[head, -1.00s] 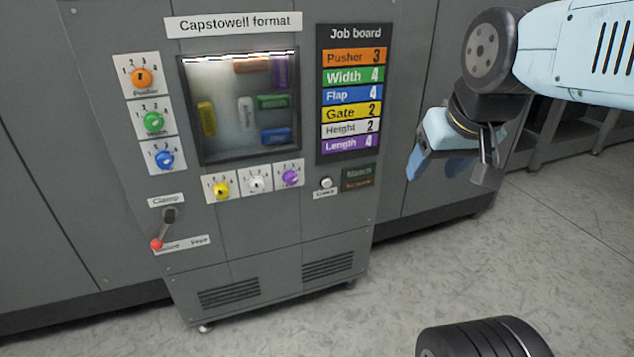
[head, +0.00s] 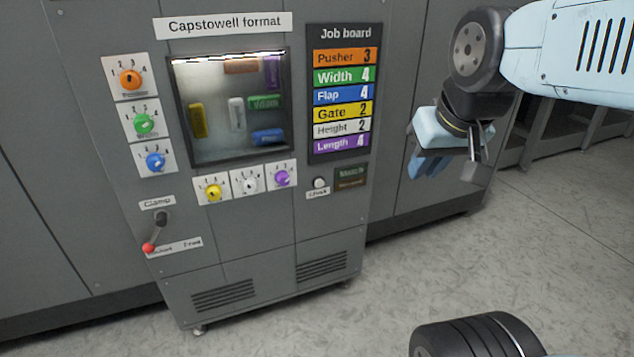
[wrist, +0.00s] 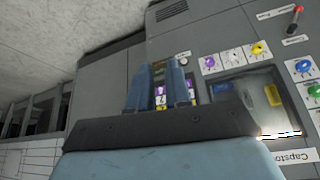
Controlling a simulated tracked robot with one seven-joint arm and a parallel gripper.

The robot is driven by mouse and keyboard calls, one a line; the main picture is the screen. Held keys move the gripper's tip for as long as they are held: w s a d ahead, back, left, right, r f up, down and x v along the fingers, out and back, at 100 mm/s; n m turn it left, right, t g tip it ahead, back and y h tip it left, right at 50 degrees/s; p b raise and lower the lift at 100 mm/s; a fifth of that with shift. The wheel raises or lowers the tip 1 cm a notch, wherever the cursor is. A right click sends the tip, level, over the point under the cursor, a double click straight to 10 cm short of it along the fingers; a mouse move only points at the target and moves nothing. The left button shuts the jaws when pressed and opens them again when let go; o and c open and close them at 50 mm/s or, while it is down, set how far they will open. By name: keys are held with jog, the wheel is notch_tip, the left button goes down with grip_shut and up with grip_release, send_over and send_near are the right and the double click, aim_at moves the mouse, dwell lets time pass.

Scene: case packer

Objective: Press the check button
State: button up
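The check button (head: 319,182) is a small round white button on the grey machine front, above its "Check" label and below the job board. In the wrist view the check button (wrist: 183,55) shows small, just beyond the fingertips. My gripper (head: 428,166) hangs to the right of the panel in the head view, well apart from the button. In the wrist view my gripper (wrist: 157,75) has two blue fingers with a gap between them and nothing held.
The job board (head: 343,95) and a dark match display (head: 350,176) are near the button. Several coloured dials, such as the purple one (head: 282,178), surround a window (head: 230,110). A red-tipped clamp lever (head: 150,247) is lower left. The floor in front is clear.

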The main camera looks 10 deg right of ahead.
grip_shut()
dwell(1.1)
